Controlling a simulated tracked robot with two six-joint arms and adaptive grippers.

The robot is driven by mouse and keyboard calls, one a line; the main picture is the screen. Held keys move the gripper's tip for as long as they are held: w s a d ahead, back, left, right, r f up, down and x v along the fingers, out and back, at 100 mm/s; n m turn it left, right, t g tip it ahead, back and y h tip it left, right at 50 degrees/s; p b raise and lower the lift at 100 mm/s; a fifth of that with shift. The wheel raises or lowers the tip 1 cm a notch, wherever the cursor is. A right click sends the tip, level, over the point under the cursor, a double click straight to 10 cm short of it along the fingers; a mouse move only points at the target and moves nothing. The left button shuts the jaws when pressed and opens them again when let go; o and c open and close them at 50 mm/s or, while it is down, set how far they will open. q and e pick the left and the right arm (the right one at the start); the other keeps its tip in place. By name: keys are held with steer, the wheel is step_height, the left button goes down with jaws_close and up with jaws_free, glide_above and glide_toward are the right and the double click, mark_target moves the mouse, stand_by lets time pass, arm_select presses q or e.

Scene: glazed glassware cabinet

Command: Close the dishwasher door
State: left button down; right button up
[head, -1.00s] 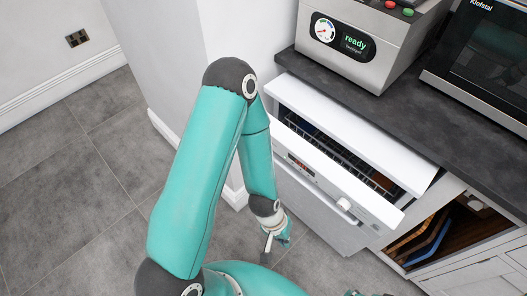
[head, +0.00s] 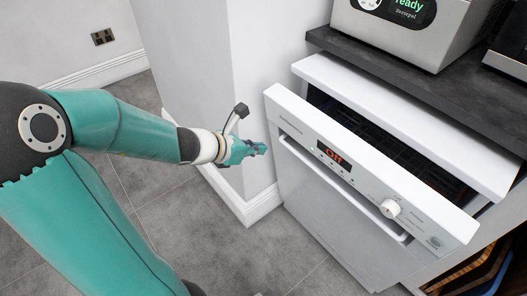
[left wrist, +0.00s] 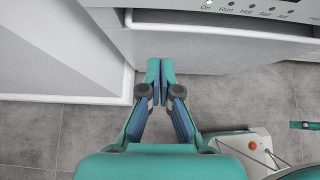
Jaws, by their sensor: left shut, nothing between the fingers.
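The dishwasher door (head: 325,205) is white and partly open, its top edge leaning out from the body (head: 400,115). A dark gap with a rack (head: 375,135) shows behind it. My left gripper (head: 258,150) is shut and empty, just left of the door's upper left part. In the left wrist view its closed fingers (left wrist: 160,80) point toward the door's face (left wrist: 220,50); I cannot tell whether they touch. A teal piece at that view's right edge (left wrist: 304,125) may be my right gripper.
A white wall end with skirting (head: 250,205) stands left of the dishwasher, close to my left gripper. A dark worktop (head: 440,90) lies above, carrying a steel appliance (head: 400,30). An open compartment with boards (head: 475,275) is at lower right. Grey floor is clear in front.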

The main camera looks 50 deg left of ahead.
arm_select(q)
steer(key=w+r+b+x, duration=0.1)
steer(key=r+b+x, duration=0.1)
steer(key=x, duration=0.9)
steer(key=shift+w+b, duration=0.45)
steer(key=shift+w, duration=0.05)
steer(key=shift+d, duration=0.1)
